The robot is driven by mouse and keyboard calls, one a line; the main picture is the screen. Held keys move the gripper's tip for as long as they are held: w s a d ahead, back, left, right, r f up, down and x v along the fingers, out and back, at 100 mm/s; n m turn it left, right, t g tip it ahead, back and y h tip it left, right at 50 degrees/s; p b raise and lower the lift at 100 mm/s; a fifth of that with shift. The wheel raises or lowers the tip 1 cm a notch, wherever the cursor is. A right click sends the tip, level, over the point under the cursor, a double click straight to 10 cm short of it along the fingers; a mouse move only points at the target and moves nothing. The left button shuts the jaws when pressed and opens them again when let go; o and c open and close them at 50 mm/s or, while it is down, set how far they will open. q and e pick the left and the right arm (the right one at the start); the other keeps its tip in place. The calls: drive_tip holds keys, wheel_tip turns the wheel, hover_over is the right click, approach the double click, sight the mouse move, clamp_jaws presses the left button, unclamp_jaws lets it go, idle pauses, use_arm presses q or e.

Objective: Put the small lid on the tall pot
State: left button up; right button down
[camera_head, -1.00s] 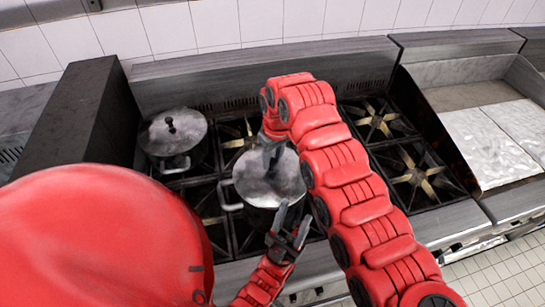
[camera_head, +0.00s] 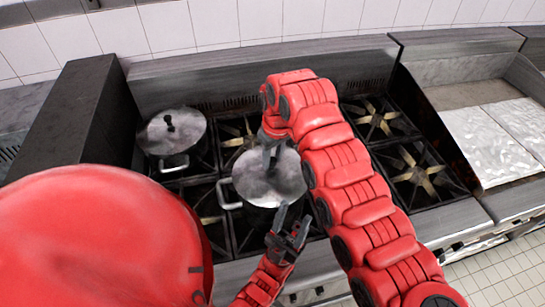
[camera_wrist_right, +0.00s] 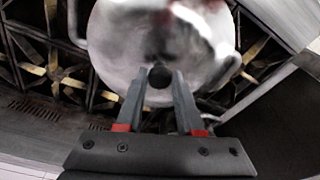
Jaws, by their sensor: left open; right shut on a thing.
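The small lid (camera_head: 278,188), a grey metal disc, is over the tall pot in the middle of the range. The pot's side handle (camera_head: 229,194) sticks out at the left; most of its body is hidden. My right gripper (camera_head: 271,160) reaches down from above, shut on the lid's knob. In the right wrist view, the fingers (camera_wrist_right: 160,85) hold the black knob (camera_wrist_right: 159,77) above the pale lid (camera_wrist_right: 120,60). I cannot tell whether the lid rests fully on the rim. My left gripper (camera_head: 289,226) is open and empty at the pot's near side.
A second pot (camera_head: 168,160) with a knobbed lid (camera_head: 172,131) stands on the left burners. Free burners (camera_head: 418,175) lie to the right, beside a flat griddle (camera_head: 490,145). A dark block (camera_head: 75,120) stands at the left, and a tiled wall (camera_head: 210,25) is behind.

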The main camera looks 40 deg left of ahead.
drive_tip(key=shift+f+b, duration=0.3)
drive_tip(key=shift+b, duration=0.15)
idle(0.6)
unclamp_jaws()
idle(0.4)
drive_tip(key=shift+r+p, duration=0.6)
drive_tip(key=shift+r, duration=1.6)
drive_tip(key=shift+r+p, duration=0.75)
drive_tip(key=shift+r, duration=1.1)
drive_tip(key=shift+f, duration=0.1)
